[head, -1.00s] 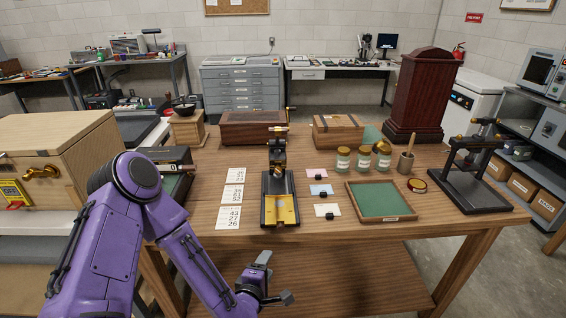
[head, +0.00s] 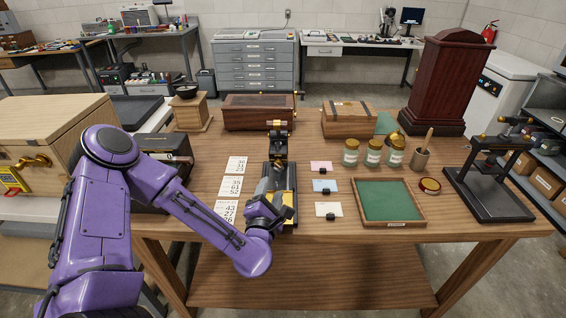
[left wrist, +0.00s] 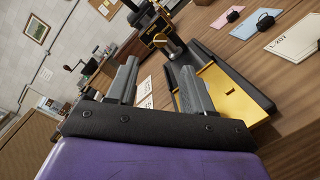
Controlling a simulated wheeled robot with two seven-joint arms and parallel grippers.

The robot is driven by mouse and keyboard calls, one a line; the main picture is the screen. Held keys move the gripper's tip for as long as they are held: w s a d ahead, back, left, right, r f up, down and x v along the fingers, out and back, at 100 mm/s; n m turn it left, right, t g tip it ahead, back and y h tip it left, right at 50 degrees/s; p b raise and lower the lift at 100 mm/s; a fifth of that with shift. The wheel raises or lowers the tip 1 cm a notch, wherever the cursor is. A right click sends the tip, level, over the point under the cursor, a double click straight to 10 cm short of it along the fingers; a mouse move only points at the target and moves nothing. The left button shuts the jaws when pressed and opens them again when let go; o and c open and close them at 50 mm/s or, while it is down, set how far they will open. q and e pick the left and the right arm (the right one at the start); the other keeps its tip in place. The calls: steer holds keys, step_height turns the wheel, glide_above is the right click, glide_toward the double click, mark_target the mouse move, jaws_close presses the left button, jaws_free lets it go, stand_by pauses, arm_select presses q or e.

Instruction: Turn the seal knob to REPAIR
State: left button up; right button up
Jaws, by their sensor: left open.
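A black and brass device (head: 278,150) stands near the front middle of the table, with a black upright and a yellow brass bed. In the left wrist view its brass bed (left wrist: 228,92) and dark upright with brass parts (left wrist: 160,22) show ahead of the fingers. A round-ended metal part (left wrist: 168,44) sits low on the upright; I cannot tell whether it is the seal knob, and no REPAIR mark is readable. My left gripper (head: 266,190) is open and empty over the device's near left side, its fingers (left wrist: 158,78) apart. My right gripper is out of view.
Number cards (head: 232,186) lie left of the device. Small coloured cards with black clips (head: 325,186) and a green-lined tray (head: 388,222) lie right. Several jars (head: 373,152) stand behind the tray. A black press (head: 492,178) stands far right, a wooden cabinet (head: 50,125) at left.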

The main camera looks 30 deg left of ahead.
mark_target(278, 165)
arm_select(q)
steer(key=p+x, duration=0.3)
steer(key=x, duration=0.7)
steer(key=shift+w, duration=0.2)
jaws_close()
